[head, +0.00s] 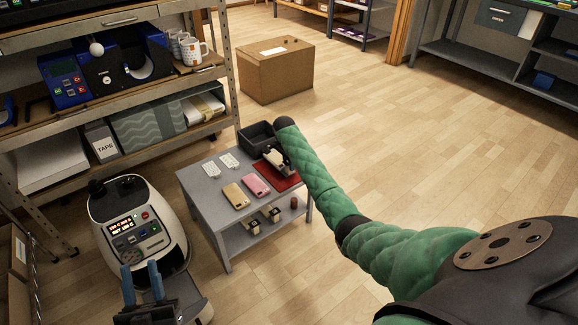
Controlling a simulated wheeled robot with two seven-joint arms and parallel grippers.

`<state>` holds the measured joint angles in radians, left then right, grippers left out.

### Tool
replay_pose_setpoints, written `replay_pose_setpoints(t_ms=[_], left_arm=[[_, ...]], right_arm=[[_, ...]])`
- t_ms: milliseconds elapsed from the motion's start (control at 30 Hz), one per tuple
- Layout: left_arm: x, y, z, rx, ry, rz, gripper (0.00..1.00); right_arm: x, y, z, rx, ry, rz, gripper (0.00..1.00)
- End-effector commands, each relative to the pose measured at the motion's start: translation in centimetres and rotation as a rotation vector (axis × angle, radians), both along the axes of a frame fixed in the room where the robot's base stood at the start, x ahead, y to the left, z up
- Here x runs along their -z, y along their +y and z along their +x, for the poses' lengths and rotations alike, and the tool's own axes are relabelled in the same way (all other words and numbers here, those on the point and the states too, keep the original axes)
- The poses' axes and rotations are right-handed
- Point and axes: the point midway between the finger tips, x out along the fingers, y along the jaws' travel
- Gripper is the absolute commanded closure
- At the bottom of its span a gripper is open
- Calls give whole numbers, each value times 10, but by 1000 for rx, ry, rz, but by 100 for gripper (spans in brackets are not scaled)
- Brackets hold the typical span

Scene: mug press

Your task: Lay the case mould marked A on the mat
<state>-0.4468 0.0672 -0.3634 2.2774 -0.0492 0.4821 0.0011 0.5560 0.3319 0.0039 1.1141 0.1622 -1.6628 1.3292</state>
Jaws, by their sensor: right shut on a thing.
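A red mat (291,182) lies at the right end of a small grey table. My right gripper (277,160) is at the mat's far side, at the end of the green-sleeved arm. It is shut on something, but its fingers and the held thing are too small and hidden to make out. Two pale, flat pieces with small markings, a left one (208,170) and a right one (229,160), lie on the table. I cannot read a letter A on either. My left gripper (141,279) has blue fingers standing apart, empty, in front of the white machine.
A gold case (236,196) and a pink case (256,185) lie at the table's front. A dark open bin (257,137) stands behind the mat. The white machine (138,225) is left of the table (205,196). A cardboard box (276,75) stands beyond; floor right is clear.

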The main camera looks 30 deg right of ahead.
Motion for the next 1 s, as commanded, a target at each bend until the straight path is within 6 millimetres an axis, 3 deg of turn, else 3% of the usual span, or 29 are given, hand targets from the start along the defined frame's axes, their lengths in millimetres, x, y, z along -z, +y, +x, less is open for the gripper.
replay_pose_setpoints(t_ms=[267,1000], left_arm=[[-17,3,-7,-3,-61,-14,64],[-5,1,-3,1,-15,-4,64]], right_arm=[[6,0,0,0,-1,0,100],[8,0,0,0,-1,0,100]])
